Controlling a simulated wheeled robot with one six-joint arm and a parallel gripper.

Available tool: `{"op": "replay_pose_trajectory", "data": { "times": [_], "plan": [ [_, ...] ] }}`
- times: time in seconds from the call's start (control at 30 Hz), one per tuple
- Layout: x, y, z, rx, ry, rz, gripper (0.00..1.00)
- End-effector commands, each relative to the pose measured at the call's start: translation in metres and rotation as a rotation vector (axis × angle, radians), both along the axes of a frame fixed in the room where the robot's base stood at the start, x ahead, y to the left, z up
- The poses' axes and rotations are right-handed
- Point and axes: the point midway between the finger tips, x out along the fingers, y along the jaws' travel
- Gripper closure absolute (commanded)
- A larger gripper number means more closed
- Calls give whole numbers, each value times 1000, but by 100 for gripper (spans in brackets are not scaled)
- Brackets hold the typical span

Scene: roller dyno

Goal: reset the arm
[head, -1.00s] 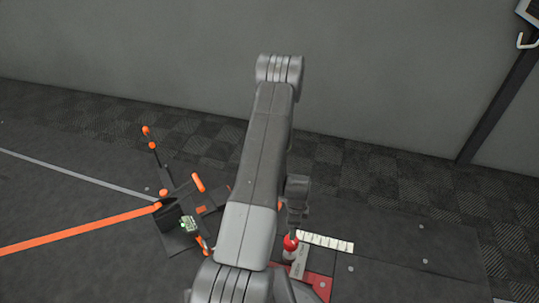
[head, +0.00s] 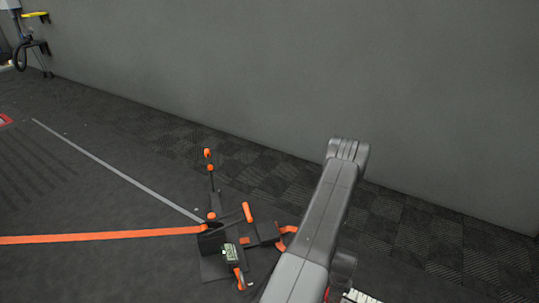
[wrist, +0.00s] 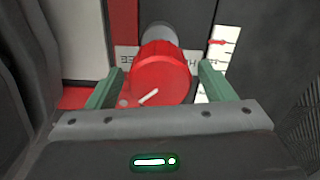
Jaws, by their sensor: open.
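My arm (head: 318,225) reaches across the lower right of the head view, with its elbow up and its far end cut off by the bottom edge. In the wrist view, my gripper (wrist: 160,78) is open, with one green finger on each side of a red knob (wrist: 162,80). The knob has a white pointer line and sits on a grey stem. I see gaps beside the knob and cannot tell whether either finger touches it.
A black stand with orange-tipped handles (head: 222,245) and a small green display is on the dark floor left of my arm. An orange strap (head: 100,237) runs left from it. A grey wall (head: 300,80) stands behind.

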Motion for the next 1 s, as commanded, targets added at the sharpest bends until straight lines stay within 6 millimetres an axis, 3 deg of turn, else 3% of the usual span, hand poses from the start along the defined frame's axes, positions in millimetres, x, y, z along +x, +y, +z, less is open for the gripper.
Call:
{"op": "replay_pose_trajectory", "data": {
  "times": [0.27,0.43,1.0],
  "plan": [
    [0,0,1,0,0,1,24],
    [0,0,14,0,0,-9,24],
    [0,-1,125,-1,-2,-10,24]
  ]
}}
